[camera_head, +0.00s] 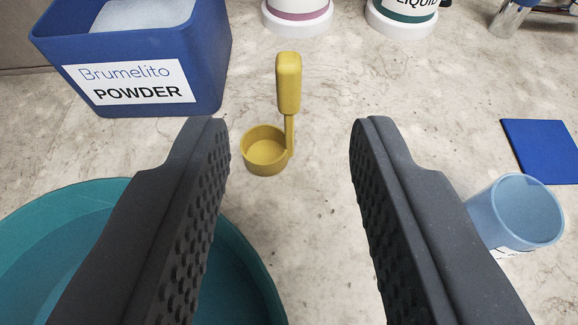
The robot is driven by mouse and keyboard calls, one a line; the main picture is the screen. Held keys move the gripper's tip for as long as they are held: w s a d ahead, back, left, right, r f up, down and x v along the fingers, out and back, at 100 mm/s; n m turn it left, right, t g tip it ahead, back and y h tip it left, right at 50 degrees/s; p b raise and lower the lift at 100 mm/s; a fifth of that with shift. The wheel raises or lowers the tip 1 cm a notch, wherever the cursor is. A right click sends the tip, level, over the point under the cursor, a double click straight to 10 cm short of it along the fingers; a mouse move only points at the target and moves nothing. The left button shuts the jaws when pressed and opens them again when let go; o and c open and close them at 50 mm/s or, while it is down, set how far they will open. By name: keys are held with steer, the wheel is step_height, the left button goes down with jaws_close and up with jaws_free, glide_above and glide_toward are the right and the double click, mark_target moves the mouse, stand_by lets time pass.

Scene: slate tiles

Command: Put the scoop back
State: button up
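A yellow scoop (265,152) stands on the counter in the upper middle of the view. Its round cup rests on the surface, and its thick handle (289,84) points up. My gripper (288,130) is open and empty. Its two dark, ridged fingers are wide apart, and the scoop shows beyond the gap between them, nearer the left finger. A blue box (210,75) labelled "Brumelito POWDER" stands to the left of the scoop, with white powder (140,12) in it.
A teal basin (262,290) lies at the lower left, partly behind the left finger. A light blue cup (515,212) stands beside the right finger. A blue square (541,150) lies at the right. White containers (298,22) stand at the back.

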steer(key=s+r, duration=0.6)
steer(key=r, duration=0.6)
steer(key=s+r+t, duration=0.1)
steer(key=s+r, duration=0.5)
steer(key=r, duration=0.7)
steer(key=s+r, duration=0.6)
steer(key=r, duration=0.7)
steer(key=shift+a+r+t, duration=0.15)
steer(key=shift+a+t, duration=0.05)
steer(key=shift+t, duration=0.2)
